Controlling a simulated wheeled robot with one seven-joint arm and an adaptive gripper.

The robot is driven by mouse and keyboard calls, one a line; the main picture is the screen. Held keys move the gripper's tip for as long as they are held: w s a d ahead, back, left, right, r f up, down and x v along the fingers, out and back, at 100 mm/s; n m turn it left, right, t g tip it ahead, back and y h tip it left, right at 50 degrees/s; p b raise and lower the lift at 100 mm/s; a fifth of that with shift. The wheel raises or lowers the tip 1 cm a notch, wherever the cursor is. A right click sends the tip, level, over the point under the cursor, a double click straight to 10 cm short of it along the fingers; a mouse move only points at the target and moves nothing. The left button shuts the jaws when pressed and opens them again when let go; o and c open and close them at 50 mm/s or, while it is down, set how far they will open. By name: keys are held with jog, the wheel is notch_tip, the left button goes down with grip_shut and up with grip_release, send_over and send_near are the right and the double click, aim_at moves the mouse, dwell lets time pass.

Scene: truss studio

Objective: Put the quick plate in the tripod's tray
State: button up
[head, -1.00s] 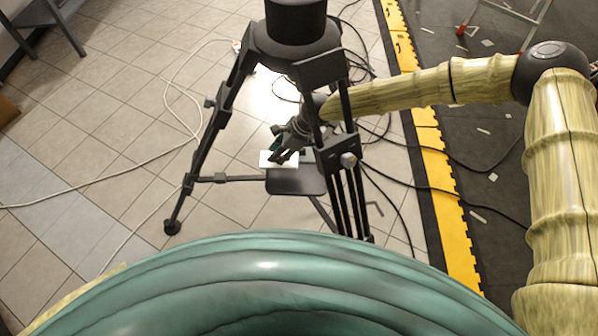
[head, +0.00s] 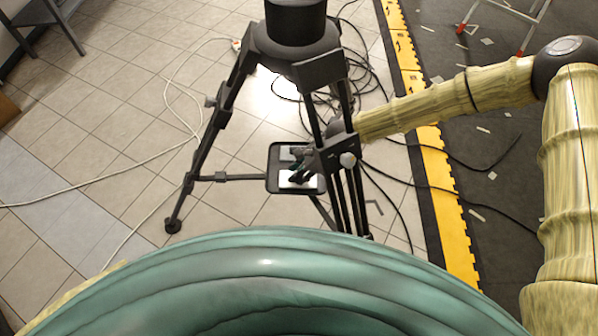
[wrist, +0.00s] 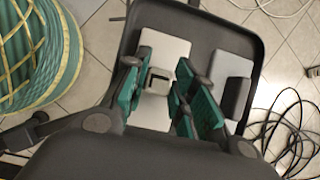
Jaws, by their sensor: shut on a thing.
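The quick plate (head: 297,181), a pale flat plate with a small grey block on top, is in my gripper (head: 300,172). In the wrist view the plate (wrist: 169,50) lies within the outline of the tripod's dark square tray (wrist: 206,38). My gripper (wrist: 162,85) has its green-padded fingers on either side of the block, shut on it. The tray (head: 272,170) hangs between the tripod's legs. I cannot tell whether the plate touches the tray's floor. The tripod (head: 212,130) partly hides my gripper in the head view.
A second grey piece with a dark block (wrist: 234,85) lies in the tray, right of the plate in the wrist view. Tripod legs stand close around my gripper. Black cables (head: 395,180) lie on the tiled floor at right. A green coil (wrist: 35,50) is at left.

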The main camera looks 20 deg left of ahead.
jog(key=o, duration=1.1)
jog(key=shift+c, duration=0.2)
jog(key=shift+r, duration=0.1)
jog(key=v, duration=1.2)
